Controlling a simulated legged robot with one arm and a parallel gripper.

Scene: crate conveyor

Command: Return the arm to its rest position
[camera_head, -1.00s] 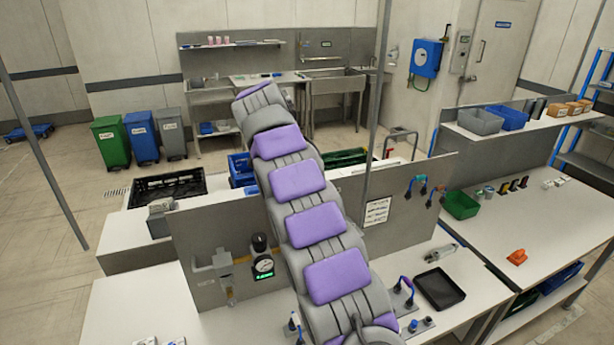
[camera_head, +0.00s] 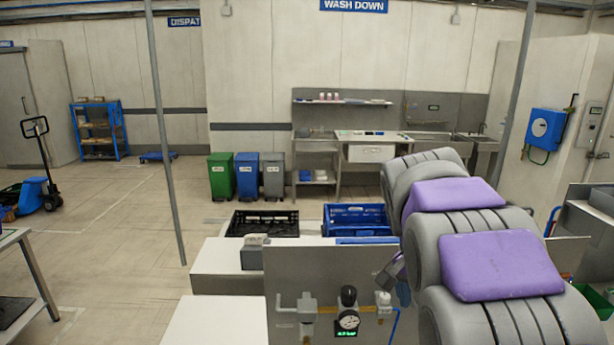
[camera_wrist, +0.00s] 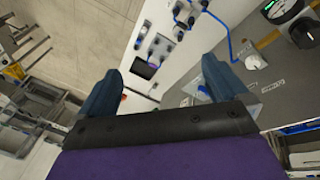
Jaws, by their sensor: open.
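My gripper (camera_wrist: 160,84) is open and empty in the wrist view. Its two dark blue fingers stand apart, above a white panel with small fittings and a grey panel. In the head view my grey, purple-padded arm fills the right side, raised and folded in front of the camera. The arm mostly hides the gripper there; only a small dark part shows beside the arm at the grey panel's right end.
A grey upright panel (camera_head: 285,270) with a gauge (camera_head: 348,320) stands close in front. Behind it are a black crate (camera_head: 236,226) and a blue crate (camera_head: 340,232). A thin pole (camera_head: 166,150) rises at left. Open floor (camera_head: 110,230) lies left of the bench.

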